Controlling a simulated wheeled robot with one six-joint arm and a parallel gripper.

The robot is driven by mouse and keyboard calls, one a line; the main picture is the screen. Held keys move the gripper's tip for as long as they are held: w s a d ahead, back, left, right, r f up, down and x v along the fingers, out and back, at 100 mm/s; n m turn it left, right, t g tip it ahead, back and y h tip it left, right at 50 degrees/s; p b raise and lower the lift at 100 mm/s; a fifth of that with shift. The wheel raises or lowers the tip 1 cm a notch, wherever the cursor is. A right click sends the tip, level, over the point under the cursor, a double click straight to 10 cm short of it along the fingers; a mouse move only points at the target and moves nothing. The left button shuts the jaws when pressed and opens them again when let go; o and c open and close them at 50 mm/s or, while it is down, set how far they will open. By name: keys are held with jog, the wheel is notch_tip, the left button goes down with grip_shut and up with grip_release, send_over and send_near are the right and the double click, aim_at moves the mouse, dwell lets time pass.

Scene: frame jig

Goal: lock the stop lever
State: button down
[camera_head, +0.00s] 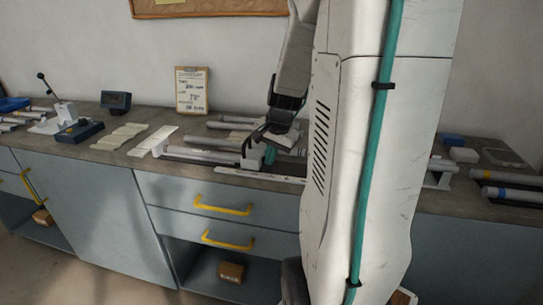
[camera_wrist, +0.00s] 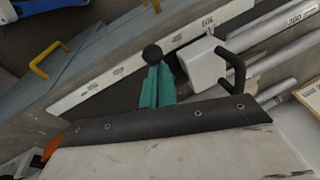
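A white stop block (camera_wrist: 203,62) sits against the scale rail in the wrist view, with a black curved handle (camera_wrist: 236,66) on its right. A black ball knob (camera_wrist: 152,54), which looks like the end of the stop lever, stands left of the block. Its stem is hidden. My gripper (camera_wrist: 158,76) shows two teal fingers close together, with their tips right at the knob. Whether they touch it I cannot tell. In the head view my gripper (camera_head: 270,153) is low over the bench beside the stop block (camera_head: 250,161), partly hiding it.
The scale rail (camera_wrist: 88,92) runs along the bench front, above drawers with yellow handles (camera_head: 222,206). Grey tubes (camera_head: 205,155) lie on the bench by the gripper. A sign (camera_head: 192,90) stands behind. My own column hides the bench right of the gripper.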

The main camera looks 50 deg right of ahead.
jog(key=shift+s+a+f, duration=0.15)
jog(key=shift+a+f, duration=0.05)
jog(key=shift+a, duration=0.15)
jog(key=s+a+v, duration=0.1)
jog(key=v, duration=1.2)
